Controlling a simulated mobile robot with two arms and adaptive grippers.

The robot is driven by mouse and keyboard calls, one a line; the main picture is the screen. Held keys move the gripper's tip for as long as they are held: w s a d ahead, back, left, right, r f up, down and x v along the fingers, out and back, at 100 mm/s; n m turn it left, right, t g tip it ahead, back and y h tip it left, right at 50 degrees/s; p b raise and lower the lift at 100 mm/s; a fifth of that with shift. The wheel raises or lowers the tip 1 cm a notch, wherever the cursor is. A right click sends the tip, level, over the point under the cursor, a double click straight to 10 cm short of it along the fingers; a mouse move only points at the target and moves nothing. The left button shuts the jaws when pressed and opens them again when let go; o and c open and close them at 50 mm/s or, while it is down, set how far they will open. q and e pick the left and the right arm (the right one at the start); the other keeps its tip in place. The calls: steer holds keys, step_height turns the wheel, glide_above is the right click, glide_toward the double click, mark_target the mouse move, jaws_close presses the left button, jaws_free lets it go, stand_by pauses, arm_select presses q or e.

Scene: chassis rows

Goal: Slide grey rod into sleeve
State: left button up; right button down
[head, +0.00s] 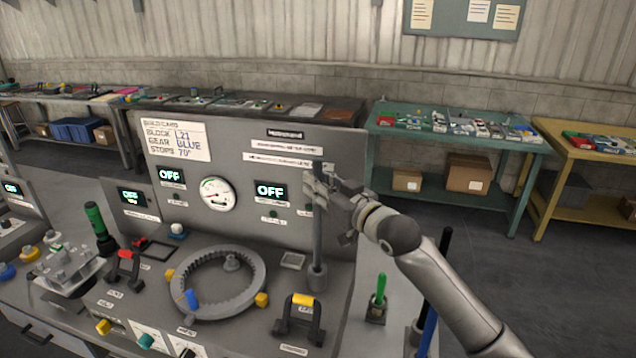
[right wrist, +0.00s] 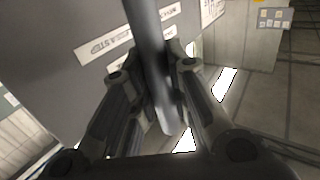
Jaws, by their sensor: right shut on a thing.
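The grey rod (head: 318,235) stands upright in the head view, at the right side of the console. My right gripper (head: 320,187) is shut on it near its upper end. The rod also shows between the fingers in the right wrist view (right wrist: 148,35), with one end just past the fingertips. A short, wider grey sleeve (head: 317,279) stands on the console deck under the rod. The rod's lower end meets the sleeve's top in the picture; I cannot tell how far inside it is. My left gripper is not in view.
A toothed ring (head: 262,275) lies left of the sleeve. A black handle with a yellow top (head: 301,318) stands in front. A green peg (head: 381,288) and a black rod (head: 446,255) stand to the right. The console's upright panel (head: 340,150) is close behind the rod.

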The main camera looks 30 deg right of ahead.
mark_target(320, 216)
steer(key=shift+f+b, duration=0.45)
steer(key=shift+f, duration=0.4)
stand_by(0.8)
steer(key=shift+f+b, duration=1.55)
steer(key=shift+f, duration=1.4)
steer(key=c, duration=1.3)
jaws_free()
steer(key=shift+s+f, duration=0.1)
steer(key=shift+f, duration=0.1)
steer(key=shift+s, duration=0.1)
steer(key=s, duration=1.1)
steer(key=shift+s+d, duration=0.4)
steer(key=shift+d, duration=0.05)
